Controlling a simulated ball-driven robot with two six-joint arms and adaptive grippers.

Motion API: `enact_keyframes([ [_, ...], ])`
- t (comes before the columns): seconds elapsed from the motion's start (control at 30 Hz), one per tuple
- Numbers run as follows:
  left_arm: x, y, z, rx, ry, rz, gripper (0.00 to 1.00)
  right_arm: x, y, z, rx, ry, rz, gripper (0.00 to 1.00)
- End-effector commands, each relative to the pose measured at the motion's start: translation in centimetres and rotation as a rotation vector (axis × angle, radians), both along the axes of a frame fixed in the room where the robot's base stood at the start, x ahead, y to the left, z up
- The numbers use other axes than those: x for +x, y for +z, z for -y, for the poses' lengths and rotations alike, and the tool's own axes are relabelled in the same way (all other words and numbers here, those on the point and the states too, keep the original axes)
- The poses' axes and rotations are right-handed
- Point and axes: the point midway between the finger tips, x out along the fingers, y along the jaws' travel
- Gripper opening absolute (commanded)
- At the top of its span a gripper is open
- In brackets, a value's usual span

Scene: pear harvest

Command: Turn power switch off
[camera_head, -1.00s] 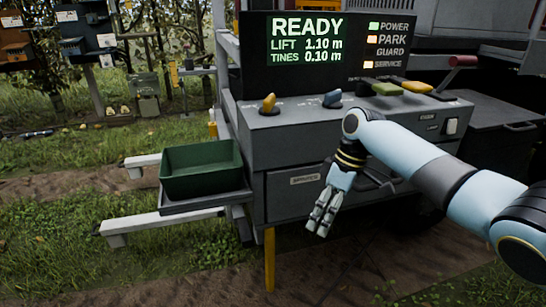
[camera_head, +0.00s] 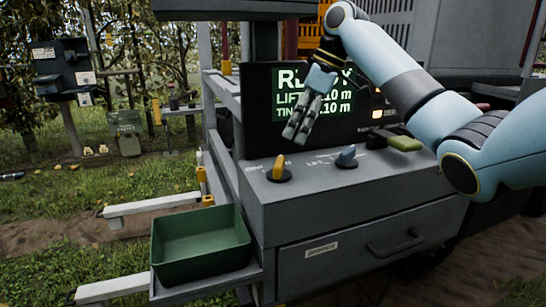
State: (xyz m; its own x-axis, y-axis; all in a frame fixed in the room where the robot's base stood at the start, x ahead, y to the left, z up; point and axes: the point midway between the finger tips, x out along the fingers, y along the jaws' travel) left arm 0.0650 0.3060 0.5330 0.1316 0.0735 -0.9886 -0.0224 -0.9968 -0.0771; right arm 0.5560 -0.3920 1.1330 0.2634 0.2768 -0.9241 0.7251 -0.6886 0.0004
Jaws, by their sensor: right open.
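The grey control console (camera_head: 330,190) carries a yellow-orange lever knob (camera_head: 279,167) and a blue lever knob (camera_head: 346,157) on its top. Their labels are too small to read. A green handle (camera_head: 404,143) is farther right. The display (camera_head: 345,82) behind them shows READY, partly covered by my right arm. My right gripper (camera_head: 296,132) is open and empty. Its fingers point down in front of the display, above and apart from the yellow-orange knob. No switch marked power is readable; the console's right part and most indicator lamps are hidden by my arm. My left gripper is not in view.
A green bin (camera_head: 200,242) stands on a side shelf left of the console. A drawer (camera_head: 360,245) with a handle is in the console front. White rails (camera_head: 150,205) stick out to the left.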

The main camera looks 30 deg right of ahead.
Motion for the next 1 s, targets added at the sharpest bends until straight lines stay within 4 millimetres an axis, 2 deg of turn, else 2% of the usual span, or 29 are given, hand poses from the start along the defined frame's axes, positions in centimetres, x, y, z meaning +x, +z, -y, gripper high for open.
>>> enact_keyframes([
  [0.1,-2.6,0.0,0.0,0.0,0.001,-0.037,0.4,0.4,-1.9,-0.7,0.003,0.001,-0.005,0.92],
  [0.2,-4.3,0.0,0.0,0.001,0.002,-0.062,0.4,1.0,-3.8,-1.3,0.004,0.001,-0.004,0.92],
  [0.3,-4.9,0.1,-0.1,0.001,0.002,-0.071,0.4,1.5,-5.7,-1.8,0.004,0.0,-0.005,0.92],
  [0.4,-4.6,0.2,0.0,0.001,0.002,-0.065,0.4,1.9,-7.3,-2.3,0.003,0.001,-0.004,0.92],
  [0.5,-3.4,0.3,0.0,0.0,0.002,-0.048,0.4,2.3,-8.4,-2.6,0.002,0.0,-0.002,0.92],
  [0.6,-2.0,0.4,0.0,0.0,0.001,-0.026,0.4,2.5,-9.0,-2.8,0.001,0.001,-0.001,0.92],
  [0.7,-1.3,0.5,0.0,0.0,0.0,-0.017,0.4,2.6,-9.3,-2.8,0.001,0.0,-0.001,0.92],
  [0.9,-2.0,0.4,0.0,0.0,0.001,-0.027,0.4,2.6,-9.3,-2.8,0.001,0.0,-0.001,0.92],
  [1.0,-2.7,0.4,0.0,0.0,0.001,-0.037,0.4,2.6,-9.3,-2.8,0.0,0.0,-0.001,0.81],
])
